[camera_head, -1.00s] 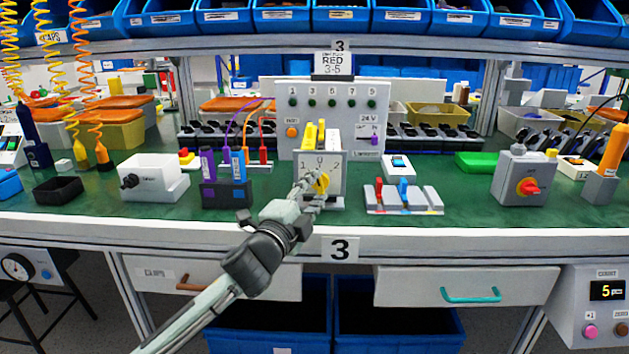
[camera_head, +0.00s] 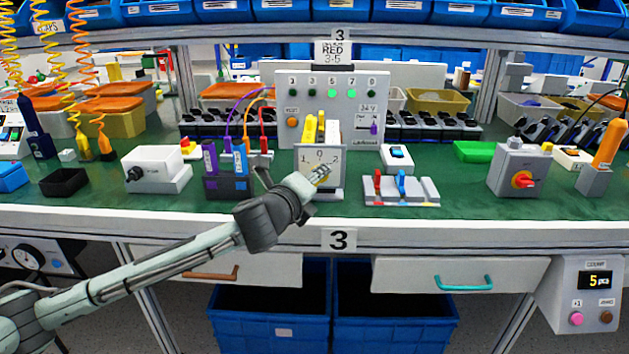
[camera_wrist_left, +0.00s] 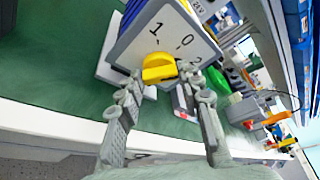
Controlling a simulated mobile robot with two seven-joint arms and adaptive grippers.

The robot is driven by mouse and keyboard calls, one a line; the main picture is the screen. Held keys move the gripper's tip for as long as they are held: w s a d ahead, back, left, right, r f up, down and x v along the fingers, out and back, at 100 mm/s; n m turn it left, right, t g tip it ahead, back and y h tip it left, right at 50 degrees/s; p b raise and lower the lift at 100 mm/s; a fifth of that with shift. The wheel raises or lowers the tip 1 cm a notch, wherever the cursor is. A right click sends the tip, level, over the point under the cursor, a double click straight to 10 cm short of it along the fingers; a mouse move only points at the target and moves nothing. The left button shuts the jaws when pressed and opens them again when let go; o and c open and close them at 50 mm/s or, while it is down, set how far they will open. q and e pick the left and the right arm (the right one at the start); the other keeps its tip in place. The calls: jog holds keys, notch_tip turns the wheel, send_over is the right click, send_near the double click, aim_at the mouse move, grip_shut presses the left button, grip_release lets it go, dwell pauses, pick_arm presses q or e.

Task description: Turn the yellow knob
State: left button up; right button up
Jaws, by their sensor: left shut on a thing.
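The yellow knob (camera_head: 322,175) is on the white front plate (camera_head: 308,160) of a switch box, marked 1, 0 and 2. My left gripper (camera_head: 318,180) reaches it from the front left and is shut on it. The left wrist view shows the knob (camera_wrist_left: 158,68) between the two fingertips of my left gripper (camera_wrist_left: 160,80). The gripper partly hides the knob in the head view, and I cannot tell exactly which mark it points at. My right gripper is not in view.
An indicator panel (camera_head: 290,150) stands behind the box, with two green lamps lit. A block with purple and blue parts (camera_head: 225,185) is left of the box. A base with red and blue levers (camera_head: 415,198) is to its right.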

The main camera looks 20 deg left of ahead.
pick_arm(q)
jog(key=shift+m+y, duration=0.3)
jog(key=shift+m, duration=0.3)
jog(key=shift+g, duration=0.3)
jog(key=o, duration=1.2)
jog(key=shift+d, duration=0.1)
jog(key=shift+c, duration=0.2)
jog(key=v, duration=1.2)
